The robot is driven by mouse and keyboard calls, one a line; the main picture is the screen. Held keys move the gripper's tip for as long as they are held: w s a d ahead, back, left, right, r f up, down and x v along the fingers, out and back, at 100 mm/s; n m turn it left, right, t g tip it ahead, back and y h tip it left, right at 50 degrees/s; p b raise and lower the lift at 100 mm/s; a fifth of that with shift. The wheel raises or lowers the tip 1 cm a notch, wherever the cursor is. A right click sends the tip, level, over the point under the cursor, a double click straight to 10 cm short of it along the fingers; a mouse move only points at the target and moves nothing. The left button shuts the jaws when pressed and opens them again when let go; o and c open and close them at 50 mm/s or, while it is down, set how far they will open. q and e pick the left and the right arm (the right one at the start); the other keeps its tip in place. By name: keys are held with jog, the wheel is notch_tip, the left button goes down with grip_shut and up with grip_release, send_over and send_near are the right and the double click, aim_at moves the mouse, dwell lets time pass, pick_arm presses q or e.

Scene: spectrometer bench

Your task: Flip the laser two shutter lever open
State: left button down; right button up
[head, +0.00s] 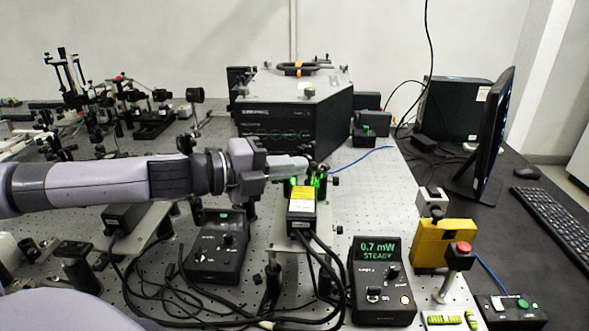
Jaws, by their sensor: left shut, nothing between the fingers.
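My left arm comes in from the left, and its gripper (304,163) is shut and empty. Its fingertips are just above and behind a black laser head with a yellow label (302,198). Green light glows at the back of this laser head, beside small dark posts (318,181). I cannot make out a shutter lever for certain; the gripper covers part of that spot. I cannot tell whether the fingertips touch anything. A controller (381,280) in front on the right reads "0.7 mW STEADY". My right gripper is not in view.
Another controller (217,247) stands left of the laser head. Loose black cables (190,300) lie between the controllers. A large dark spectrometer box (292,108) stands behind. A yellow block (444,243) and a red-topped button post (459,256) stand at right.

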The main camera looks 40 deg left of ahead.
pick_arm(q)
jog(key=shift+d, duration=0.1)
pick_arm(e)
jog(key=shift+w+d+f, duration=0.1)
